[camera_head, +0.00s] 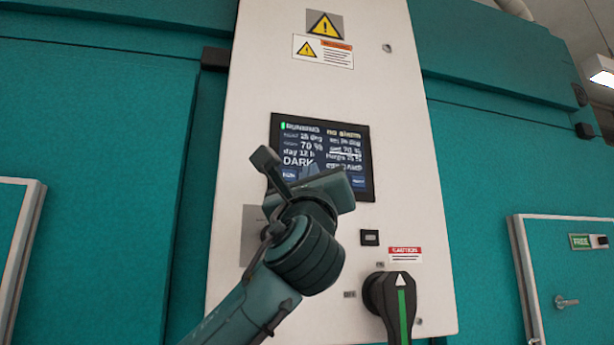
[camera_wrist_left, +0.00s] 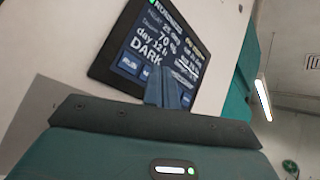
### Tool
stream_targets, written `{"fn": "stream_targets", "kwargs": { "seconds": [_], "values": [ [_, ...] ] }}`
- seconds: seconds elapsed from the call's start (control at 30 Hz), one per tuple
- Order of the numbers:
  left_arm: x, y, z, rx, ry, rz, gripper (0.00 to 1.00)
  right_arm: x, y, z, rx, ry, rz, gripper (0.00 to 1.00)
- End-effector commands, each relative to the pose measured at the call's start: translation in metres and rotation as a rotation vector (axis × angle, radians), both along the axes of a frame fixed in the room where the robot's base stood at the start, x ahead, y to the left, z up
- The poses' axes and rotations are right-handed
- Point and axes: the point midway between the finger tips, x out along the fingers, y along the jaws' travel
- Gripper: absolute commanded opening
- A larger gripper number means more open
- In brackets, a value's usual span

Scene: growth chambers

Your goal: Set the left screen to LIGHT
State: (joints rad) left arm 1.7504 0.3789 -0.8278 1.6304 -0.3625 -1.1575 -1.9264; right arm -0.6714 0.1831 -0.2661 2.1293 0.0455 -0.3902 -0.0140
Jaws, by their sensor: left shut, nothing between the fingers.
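The screen (camera_head: 352,160) is a dark panel on the white control column and reads RUNNING, no alarm, 70 %, day 12 h and DARK, with blue buttons along its bottom. My left gripper (camera_head: 322,172) is in front of the screen's lower middle and hides part of the bottom row. The left wrist view also shows the screen (camera_wrist_left: 150,45) with DARK on it. There the shut fingers (camera_wrist_left: 168,75) are in front of the screen's lower edge, near the blue buttons. I cannot tell whether they touch it. My right gripper is not in view.
The white column (camera_head: 395,110) carries warning labels (camera_head: 323,50) above the screen. Below it are a small black switch (camera_head: 370,237), a caution label (camera_head: 405,254) and a black rotary handle (camera_head: 390,298) with a green stripe. Teal walls and a door (camera_head: 570,285) stand beside it.

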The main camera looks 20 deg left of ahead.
Motion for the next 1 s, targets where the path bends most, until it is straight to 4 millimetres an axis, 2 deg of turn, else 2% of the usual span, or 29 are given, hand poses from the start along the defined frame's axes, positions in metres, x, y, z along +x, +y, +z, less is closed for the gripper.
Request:
{"fn": "stream_targets", "kwargs": {
  "seconds": [1.0],
  "values": [
    [0.013,0.007,-0.004,-0.004,0.011,0.002,0.00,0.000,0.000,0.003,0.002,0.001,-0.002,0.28]
  ]
}}
